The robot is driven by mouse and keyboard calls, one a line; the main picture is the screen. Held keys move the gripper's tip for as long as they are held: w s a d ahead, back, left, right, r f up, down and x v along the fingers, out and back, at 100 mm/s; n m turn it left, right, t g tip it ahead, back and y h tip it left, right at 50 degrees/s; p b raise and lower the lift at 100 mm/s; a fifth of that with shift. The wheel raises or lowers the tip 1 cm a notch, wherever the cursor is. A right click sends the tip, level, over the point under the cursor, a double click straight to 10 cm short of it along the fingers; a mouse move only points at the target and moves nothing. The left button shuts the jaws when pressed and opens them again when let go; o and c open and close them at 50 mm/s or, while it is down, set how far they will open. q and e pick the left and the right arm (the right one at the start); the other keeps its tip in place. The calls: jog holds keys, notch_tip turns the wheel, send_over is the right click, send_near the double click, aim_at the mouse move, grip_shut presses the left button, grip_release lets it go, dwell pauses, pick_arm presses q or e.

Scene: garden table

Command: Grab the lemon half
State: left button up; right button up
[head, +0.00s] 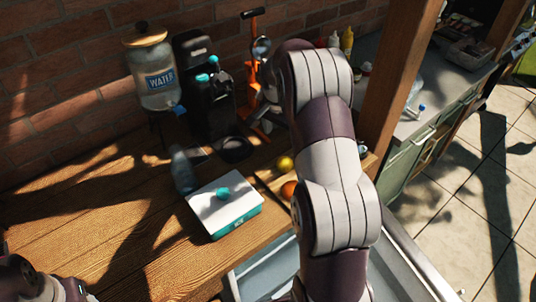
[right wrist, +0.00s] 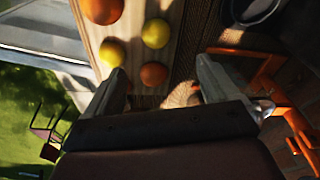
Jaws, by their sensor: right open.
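In the right wrist view, two yellow fruits, one left (right wrist: 112,52) and one right (right wrist: 156,33), lie on a light wooden board (right wrist: 134,20). I cannot tell which, if either, is the lemon half. One yellow fruit (head: 285,163) shows in the head view beside my right arm. My right gripper (right wrist: 160,87) is open, its fingers apart with the fruit beyond them. A small orange-brown thing (right wrist: 182,94) shows between the fingers, partly hidden by the gripper body. In the head view my right arm hides much of the board area. My left gripper is out of view.
Oranges (right wrist: 102,8) (right wrist: 153,74) lie close to the yellow fruits. A white and teal box (head: 225,205), a bottle (head: 183,170), a black coffee machine (head: 205,90) and a water jar (head: 155,70) stand on the wooden table (head: 100,240). Its left front is clear.

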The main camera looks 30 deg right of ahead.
aim_at(285, 159)
jog(key=s+f, duration=0.1)
jog(key=s+f+p, duration=0.1)
jog(key=f, duration=0.1)
jog(key=shift+d, duration=0.4)
jog(key=f, duration=0.1)
jog(key=w+f, duration=0.1)
jog(key=f, duration=0.1)
jog(key=w+f+p, duration=0.1)
jog(key=shift+d+f, duration=0.1)
jog(key=shift+f, duration=0.1)
jog(key=f, duration=0.1)
jog(key=f+p, duration=0.1)
jog(key=f, duration=0.1)
jog(key=shift+s+d+f+p, duration=0.2)
jog(key=shift+s+f+p, duration=0.1)
jog(key=shift+f+p, duration=0.1)
jog(key=shift+f, duration=0.25)
jog(key=shift+w+f, duration=0.15)
jog(key=shift+w, duration=0.15)
jog(key=c, duration=0.6)
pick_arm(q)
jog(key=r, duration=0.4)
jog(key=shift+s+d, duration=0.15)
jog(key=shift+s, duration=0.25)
pick_arm(e)
jog(key=shift+s, duration=0.1)
jog(key=c, duration=0.6)
